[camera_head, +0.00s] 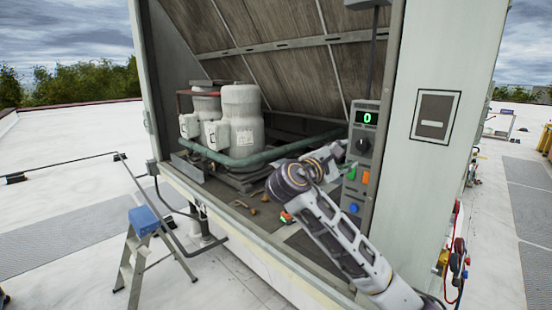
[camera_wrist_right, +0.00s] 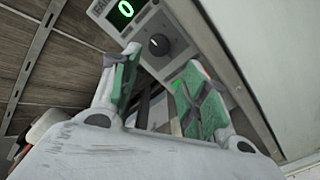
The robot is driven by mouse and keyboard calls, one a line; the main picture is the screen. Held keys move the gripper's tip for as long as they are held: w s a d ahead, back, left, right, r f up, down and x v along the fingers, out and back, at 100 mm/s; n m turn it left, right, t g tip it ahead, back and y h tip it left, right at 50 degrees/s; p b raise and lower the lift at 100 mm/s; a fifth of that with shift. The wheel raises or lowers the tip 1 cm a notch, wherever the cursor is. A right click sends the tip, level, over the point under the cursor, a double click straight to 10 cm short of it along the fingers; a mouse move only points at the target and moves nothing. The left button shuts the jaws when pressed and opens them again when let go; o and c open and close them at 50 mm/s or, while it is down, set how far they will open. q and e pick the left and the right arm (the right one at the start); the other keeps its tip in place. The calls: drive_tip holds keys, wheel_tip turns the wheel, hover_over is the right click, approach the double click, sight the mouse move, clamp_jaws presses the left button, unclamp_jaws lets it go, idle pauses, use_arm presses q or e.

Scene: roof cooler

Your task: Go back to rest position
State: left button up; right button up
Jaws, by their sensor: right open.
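My right arm (camera_head: 340,240) reaches up from the lower right into the open cooler housing. Its gripper (camera_head: 328,158) is beside the grey control box (camera_head: 364,148), left of the box's buttons. In the right wrist view the gripper (camera_wrist_right: 160,88) has its two green-padded fingers spread apart, with nothing between them. Behind the fingers are the black knob (camera_wrist_right: 159,45) and the green display (camera_wrist_right: 122,12) reading 0. Whether a finger touches the box cannot be told. My left gripper is not in view.
The box has green, orange and blue buttons (camera_head: 354,208). Two pale compressors (camera_head: 243,125) and a green pipe (camera_head: 270,150) stand inside the housing. The housing's front edge (camera_head: 245,232) runs below my arm. A stepladder (camera_head: 135,262) with a blue top stands left. The roof at far left is open.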

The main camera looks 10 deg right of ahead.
drive_tip(key=s+a+f+m+g+y, duration=0.1)
drive_tip(key=s+f+y, duration=0.15)
drive_tip(key=f, duration=0.75)
drive_tip(key=s+a+f+m+g+y, duration=0.1)
drive_tip(key=s+f+y, duration=0.15)
drive_tip(key=f, duration=0.65)
drive_tip(key=s+f+m+y, duration=0.1)
drive_tip(key=s+f+y, duration=0.15)
drive_tip(key=f, duration=0.75)
drive_tip(key=s+a+f+m+g+y, duration=0.1)
drive_tip(key=s+f+m+g+y, duration=0.25)
drive_tip(key=s+f, duration=0.7)
drive_tip(key=s+a+f+m+g+y, duration=0.25)
drive_tip(key=s+f+m, duration=0.4)
drive_tip(key=s, duration=0.75)
wheel_tip(320, 180, down, 37)
drive_tip(key=s+d+n+b, duration=0.1)
drive_tip(key=s+b, duration=0.1)
drive_tip(key=s, duration=0.1)
drive_tip(key=s+d+f+g+b, duration=0.1)
drive_tip(key=s+d+f, duration=0.1)
drive_tip(key=s+f, duration=0.8)
drive_tip(key=s+d+f+g+b, duration=0.1)
drive_tip(key=s+d+f, duration=0.1)
drive_tip(key=s+f, duration=0.9)
drive_tip(key=shift+s+f+n+y, duration=0.3)
drive_tip(key=shift+s+y, duration=0.05)
